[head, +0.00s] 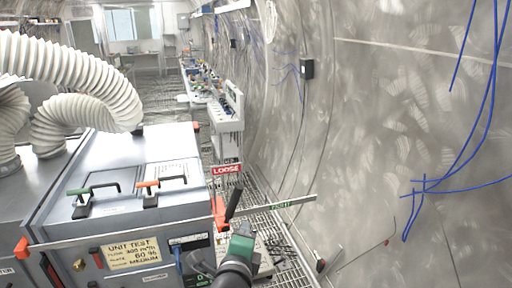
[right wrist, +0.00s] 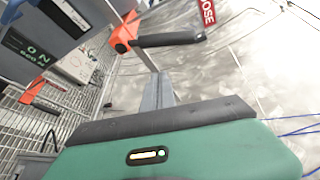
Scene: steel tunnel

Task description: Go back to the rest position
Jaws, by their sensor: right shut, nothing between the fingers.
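My right gripper (head: 244,232) shows as a green body on a dark arm link at the bottom centre of the head view. In the right wrist view its grey fingers (right wrist: 158,92) stick out beyond the green housing, together and empty. A lever with a black handle (head: 233,205) and orange bracket stands just beyond it. In the right wrist view the black handle (right wrist: 172,40) lies past the fingertips, seemingly apart from them. My left gripper is out of view.
A grey unit (head: 130,215) with a "UNIT TEST" label and two small latches stands at left, with white ribbed hoses (head: 75,65) above. A red "LOOSE" sign (head: 227,169) and green "TIGHT" label (head: 280,206) flank the lever. The curved wall (head: 420,120) carries blue cables.

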